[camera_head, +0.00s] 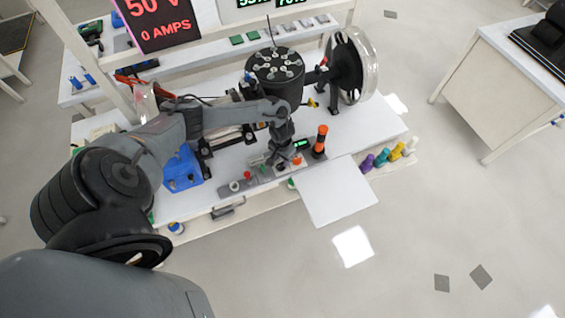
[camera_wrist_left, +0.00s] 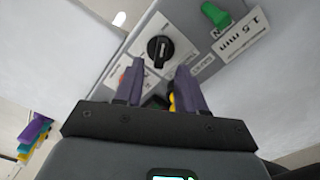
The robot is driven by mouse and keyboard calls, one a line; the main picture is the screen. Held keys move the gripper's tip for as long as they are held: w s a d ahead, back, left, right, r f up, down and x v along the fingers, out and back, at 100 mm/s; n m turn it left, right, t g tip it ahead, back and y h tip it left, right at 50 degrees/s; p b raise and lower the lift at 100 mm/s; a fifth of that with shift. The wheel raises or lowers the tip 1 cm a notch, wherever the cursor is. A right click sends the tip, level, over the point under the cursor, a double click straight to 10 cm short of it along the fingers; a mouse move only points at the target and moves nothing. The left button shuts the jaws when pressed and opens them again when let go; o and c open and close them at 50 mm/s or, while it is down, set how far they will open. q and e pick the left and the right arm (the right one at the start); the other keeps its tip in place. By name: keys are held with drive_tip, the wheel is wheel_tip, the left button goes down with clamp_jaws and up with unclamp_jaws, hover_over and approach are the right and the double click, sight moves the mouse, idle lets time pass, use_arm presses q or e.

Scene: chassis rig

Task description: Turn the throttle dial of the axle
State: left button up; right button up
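The throttle dial (camera_wrist_left: 160,50) is a black round knob with a light pointer mark on a pale label, on the grey control panel (camera_wrist_left: 130,58). In the head view the panel (camera_head: 222,192) lies along the table's front edge; the dial is hard to make out there near my gripper. My left gripper (camera_head: 283,160) hangs over the panel. In the left wrist view my left gripper (camera_wrist_left: 158,92) is open, its two purple-grey fingers apart and the dial ahead of the gap. Contact with the dial does not show. The axle has a black motor (camera_head: 275,68) and wheel (camera_head: 352,66). My right gripper is not in view.
An orange-and-black upright post (camera_head: 320,141) stands on the panel right of my gripper. A green switch (camera_wrist_left: 215,14) is beside the dial. A blue block (camera_head: 182,170) stands left. A white board (camera_head: 335,192) juts out in front.

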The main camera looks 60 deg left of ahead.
sight(281, 166)
use_arm(q)
drive_tip(key=shift+f, duration=1.4)
clamp_jaws()
